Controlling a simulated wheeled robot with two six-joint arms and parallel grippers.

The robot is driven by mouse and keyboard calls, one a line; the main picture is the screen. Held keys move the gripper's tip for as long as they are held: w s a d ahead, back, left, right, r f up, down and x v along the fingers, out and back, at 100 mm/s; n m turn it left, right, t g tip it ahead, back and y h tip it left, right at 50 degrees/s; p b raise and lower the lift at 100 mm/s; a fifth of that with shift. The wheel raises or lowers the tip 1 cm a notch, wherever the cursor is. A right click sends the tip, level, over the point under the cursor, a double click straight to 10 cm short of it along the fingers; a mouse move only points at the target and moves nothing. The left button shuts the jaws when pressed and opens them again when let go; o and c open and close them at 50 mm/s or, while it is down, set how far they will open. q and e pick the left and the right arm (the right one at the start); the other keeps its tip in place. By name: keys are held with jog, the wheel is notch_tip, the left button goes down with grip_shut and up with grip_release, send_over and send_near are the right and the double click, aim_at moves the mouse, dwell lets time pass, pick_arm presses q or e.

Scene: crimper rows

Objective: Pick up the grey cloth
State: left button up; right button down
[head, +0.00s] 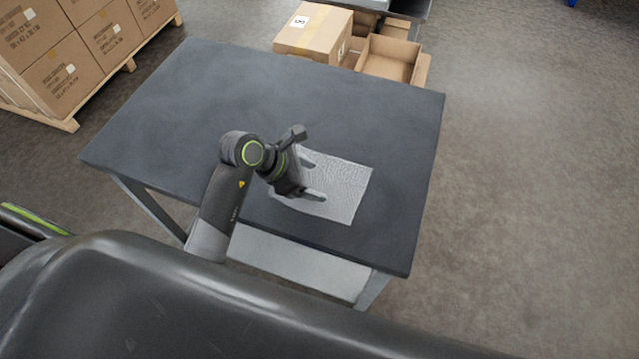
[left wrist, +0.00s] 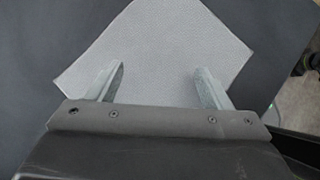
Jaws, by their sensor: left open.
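The grey cloth (head: 345,186) lies flat on the dark table (head: 240,90), near its front right part. My left gripper (head: 312,178) is over the left part of the cloth, with its fingers apart and nothing between them but cloth below. In the left wrist view the cloth (left wrist: 160,45) spreads out beyond the open fingers of the left gripper (left wrist: 160,85). I cannot tell whether the fingertips touch the cloth. The cloth's near left part is hidden behind the gripper. My right gripper is not in view.
The rest of the tabletop is bare. Stacked cartons (head: 85,45) stand on a pallet (head: 70,122) at the far left. A closed box (head: 312,32) and an open box (head: 390,58) are behind the table. The floor on the right is clear.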

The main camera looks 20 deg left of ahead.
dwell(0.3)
pick_arm(q)
grip_shut()
dwell(0.9)
notch_tip(320, 180, up, 12)
jog(key=p, duration=0.9)
